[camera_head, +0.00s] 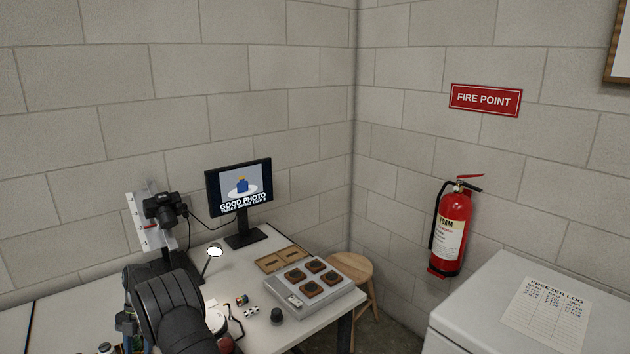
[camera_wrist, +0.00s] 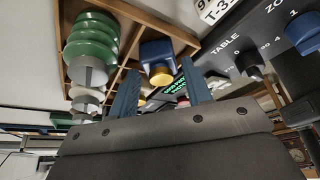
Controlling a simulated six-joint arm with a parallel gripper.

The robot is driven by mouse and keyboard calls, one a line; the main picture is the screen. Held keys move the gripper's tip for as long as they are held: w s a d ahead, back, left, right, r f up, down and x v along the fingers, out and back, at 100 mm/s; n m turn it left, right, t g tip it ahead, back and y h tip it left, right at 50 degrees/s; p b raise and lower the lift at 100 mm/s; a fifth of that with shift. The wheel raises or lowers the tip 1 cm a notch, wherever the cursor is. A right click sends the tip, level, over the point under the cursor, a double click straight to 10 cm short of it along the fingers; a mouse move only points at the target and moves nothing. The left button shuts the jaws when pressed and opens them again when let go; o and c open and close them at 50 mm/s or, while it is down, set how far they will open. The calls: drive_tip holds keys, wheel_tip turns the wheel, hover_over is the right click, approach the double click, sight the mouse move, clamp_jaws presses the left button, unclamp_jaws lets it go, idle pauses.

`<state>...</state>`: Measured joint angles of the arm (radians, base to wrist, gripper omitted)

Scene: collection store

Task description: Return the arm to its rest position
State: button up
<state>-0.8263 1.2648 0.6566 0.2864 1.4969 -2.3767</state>
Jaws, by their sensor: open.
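In the wrist view my gripper (camera_wrist: 160,68) shows as two blue fingers standing apart, with nothing between them that I can see being held. Beyond the fingers is a wooden compartment tray (camera_wrist: 130,14). It holds a green ribbed piece (camera_wrist: 92,40) and a blue piece with a yellow end (camera_wrist: 158,62). The view is strongly tilted, and I cannot tell how far the fingers are from these. In the head view my dark arm rises at the lower left over the table, and its fingers are hidden.
The white table (camera_head: 225,262) carries a monitor (camera_head: 240,188), a camera on a stand (camera_head: 164,210), a grey tray with several brown squares (camera_head: 340,292) and small loose items. A stool (camera_head: 352,268), white freezer (camera_head: 475,310) and wall-mounted fire extinguisher (camera_head: 452,232) are at right.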

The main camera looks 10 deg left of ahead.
drive_tip(key=shift+x, duration=0.95)
drive_tip(key=shift+w+r, duration=0.1)
drive_tip(key=shift+r, duration=2.15)
